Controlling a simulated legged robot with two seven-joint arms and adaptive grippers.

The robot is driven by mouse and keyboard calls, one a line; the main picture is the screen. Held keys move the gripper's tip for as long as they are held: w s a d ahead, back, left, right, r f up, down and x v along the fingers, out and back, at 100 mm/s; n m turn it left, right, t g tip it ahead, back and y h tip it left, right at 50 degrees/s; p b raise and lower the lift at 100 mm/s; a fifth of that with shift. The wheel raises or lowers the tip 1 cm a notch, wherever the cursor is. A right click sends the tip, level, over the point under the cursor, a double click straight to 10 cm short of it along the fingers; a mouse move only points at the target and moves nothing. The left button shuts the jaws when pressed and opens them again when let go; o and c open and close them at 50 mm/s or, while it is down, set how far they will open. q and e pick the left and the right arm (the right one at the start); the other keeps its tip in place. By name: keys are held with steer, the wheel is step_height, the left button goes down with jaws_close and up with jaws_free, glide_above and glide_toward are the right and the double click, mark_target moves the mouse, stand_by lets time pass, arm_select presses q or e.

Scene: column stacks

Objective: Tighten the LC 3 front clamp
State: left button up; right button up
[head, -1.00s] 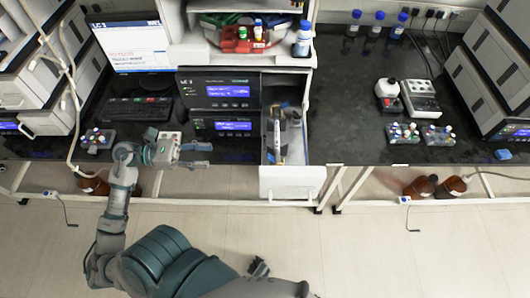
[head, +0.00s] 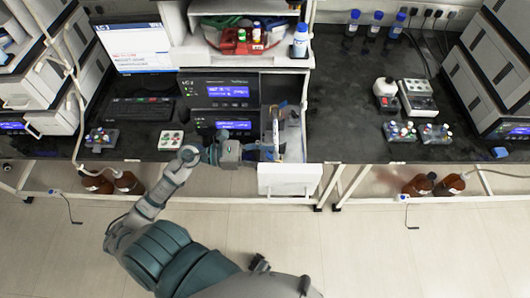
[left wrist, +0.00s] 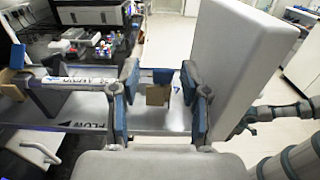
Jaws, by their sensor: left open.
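In the left wrist view my left gripper (left wrist: 157,98) is open, with one blue-padded finger on each side of a small tan and blue clamp (left wrist: 158,95). I cannot tell whether either pad touches it. The clamp is at the near end of a silver column (left wrist: 82,82) lying over the pulled-out drawer (left wrist: 150,119). A second tan clamp part (left wrist: 9,82) shows at the far left.
Black instrument modules (head: 221,90) stand left of the drawer. Vial racks (head: 101,139) sit on the bench. The drawer's white front panel (left wrist: 235,65) rises close beside the gripper's right finger.

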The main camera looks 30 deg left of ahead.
arm_select(q)
steer(key=shift+w+d+r, duration=0.1)
steer(key=shift+d, duration=0.7)
steer(key=shift+a, duration=0.55)
jaws_close()
steer(key=shift+a, duration=0.15)
arm_select(e)
steer(key=shift+s+f, duration=0.1)
steer(key=shift+f, duration=0.05)
steer(key=shift+d, duration=0.1)
steer(key=shift+s+f, duration=0.1)
steer(key=shift+s, duration=0.05)
